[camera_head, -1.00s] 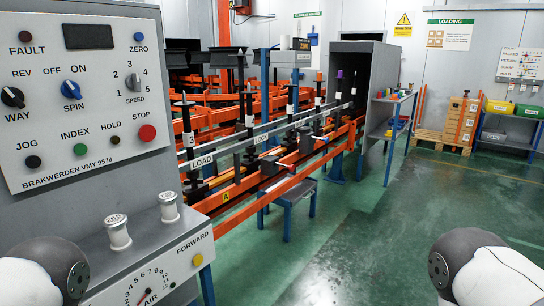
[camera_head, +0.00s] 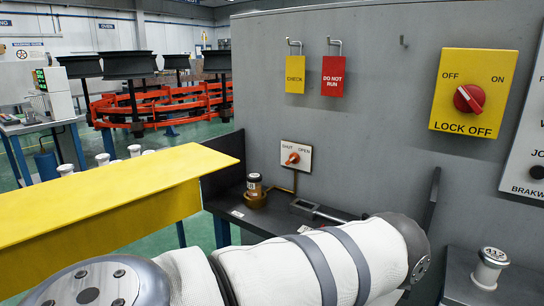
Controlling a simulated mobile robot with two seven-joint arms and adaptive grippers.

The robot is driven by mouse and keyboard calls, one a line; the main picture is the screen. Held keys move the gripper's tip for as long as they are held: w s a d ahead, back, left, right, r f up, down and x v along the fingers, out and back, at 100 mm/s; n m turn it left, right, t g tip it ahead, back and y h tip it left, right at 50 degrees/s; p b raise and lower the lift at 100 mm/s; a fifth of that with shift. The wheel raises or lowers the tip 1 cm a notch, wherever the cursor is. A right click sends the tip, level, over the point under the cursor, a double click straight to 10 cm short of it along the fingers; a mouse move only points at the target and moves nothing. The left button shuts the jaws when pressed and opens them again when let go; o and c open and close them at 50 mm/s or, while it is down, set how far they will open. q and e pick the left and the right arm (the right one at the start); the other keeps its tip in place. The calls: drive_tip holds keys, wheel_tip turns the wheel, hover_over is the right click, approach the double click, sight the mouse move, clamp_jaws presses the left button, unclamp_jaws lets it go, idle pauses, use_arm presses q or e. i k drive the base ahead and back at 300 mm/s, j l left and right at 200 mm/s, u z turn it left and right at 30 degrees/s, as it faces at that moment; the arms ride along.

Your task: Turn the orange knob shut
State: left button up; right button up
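The orange knob (camera_head: 292,158) sits on a small white plate marked SHUT on the left and OPEN on the right. The plate is fixed low on the grey cabinet wall, and a brass-coloured pipe runs down from it. The knob's handle looks slanted; I cannot tell its exact setting. One of my arms, white with grey bands, crosses the bottom of the view below the knob and apart from it. Neither gripper shows.
A yellow panel (camera_head: 110,200) juts in from the left. Below the knob, a dark shelf (camera_head: 228,204) holds a brass fitting with a white top (camera_head: 255,188). A red rotary switch (camera_head: 468,99) on a yellow LOCK OFF plate and two hanging tags, yellow (camera_head: 295,75) and red (camera_head: 333,76), are above.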

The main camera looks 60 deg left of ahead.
sight(294, 158)
drive_tip(key=u, duration=1.9)
